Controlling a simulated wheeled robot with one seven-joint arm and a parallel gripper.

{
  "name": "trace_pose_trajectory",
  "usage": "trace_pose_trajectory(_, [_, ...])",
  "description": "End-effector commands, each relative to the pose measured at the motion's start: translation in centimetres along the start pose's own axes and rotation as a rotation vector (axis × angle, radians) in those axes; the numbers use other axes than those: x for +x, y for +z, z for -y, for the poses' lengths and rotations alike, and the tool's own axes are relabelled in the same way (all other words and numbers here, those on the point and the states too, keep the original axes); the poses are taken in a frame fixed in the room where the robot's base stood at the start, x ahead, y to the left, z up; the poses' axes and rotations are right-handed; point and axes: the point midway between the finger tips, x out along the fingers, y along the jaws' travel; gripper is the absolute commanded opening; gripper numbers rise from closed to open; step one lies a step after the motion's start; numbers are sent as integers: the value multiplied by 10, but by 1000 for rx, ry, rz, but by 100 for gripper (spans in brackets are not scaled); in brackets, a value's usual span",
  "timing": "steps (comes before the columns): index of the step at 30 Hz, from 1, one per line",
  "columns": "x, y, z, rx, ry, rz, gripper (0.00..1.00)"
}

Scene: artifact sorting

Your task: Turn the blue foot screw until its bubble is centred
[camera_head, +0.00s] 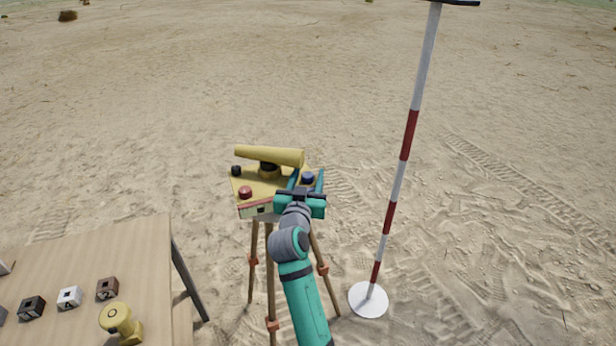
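The yellow levelling instrument (262,188) stands on a tripod (270,265) in the middle, with a yellow telescope (275,156) on top. The blue foot screw (308,177) is at the right of its plate. A red screw (245,192) is at the front left and a black one (236,171) at the back left. My gripper (307,179) is at the plate's right side, its fingers apart on either side of the blue screw. A gap seems to show between fingers and screw; contact is unclear. The bubble is too small to make out.
A red and white pole (397,190) stands on a white round base (368,300) to the right. A wooden table (110,255) at lower left holds several small marked blocks (69,297) and a yellow object (118,319). Open sand lies beyond.

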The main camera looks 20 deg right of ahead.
Motion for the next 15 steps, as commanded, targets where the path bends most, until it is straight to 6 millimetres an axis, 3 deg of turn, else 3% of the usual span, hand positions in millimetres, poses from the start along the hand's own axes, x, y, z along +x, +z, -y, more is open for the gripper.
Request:
trace_pose_trajectory(7, [-16, 0, 2, 2, -3, -1, 46])
trace_pose_trajectory(15, [-67, 1, 1, 3, -3, 0, 46])
